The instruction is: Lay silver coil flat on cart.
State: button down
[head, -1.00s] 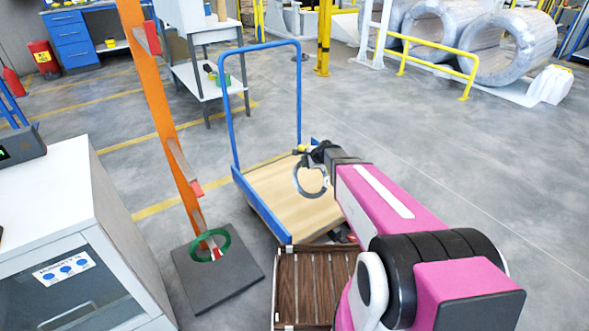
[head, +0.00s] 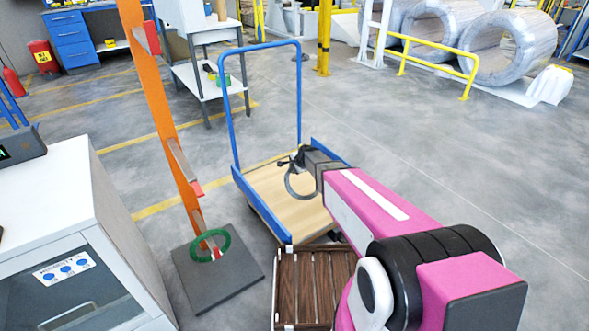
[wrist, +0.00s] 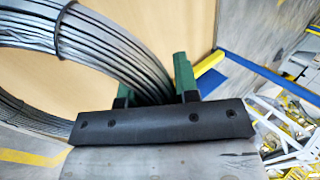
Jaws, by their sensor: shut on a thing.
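The silver coil (head: 289,188) hangs from my gripper (head: 293,160) above the cart in the head view. In the wrist view the silver coil (wrist: 110,45) is a ring of grey strands with a tie, running between the two green-tipped fingers of my gripper (wrist: 158,88). The gripper is shut on the coil's rim. The cart (head: 270,190) has a tan wooden deck, blue edges and a tall blue handle. The deck fills the background in the wrist view (wrist: 150,20). The gap between coil and deck is hard to judge.
A green coil (head: 212,257) is around the base of an orange post (head: 165,110) on a dark plate (head: 235,275). A white cabinet (head: 100,200) stands left. Open floor (head: 430,140) lies right of the cart.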

jog(key=shift+f, duration=4.8)
jog(key=c, duration=0.8)
grip_release()
jog(key=v, duration=1)
jog(key=shift+s+d+r, duration=0.1)
jog(key=shift+s+r, duration=0.1)
jog(key=shift+r, duration=0.15)
jog(key=shift+s, duration=0.1)
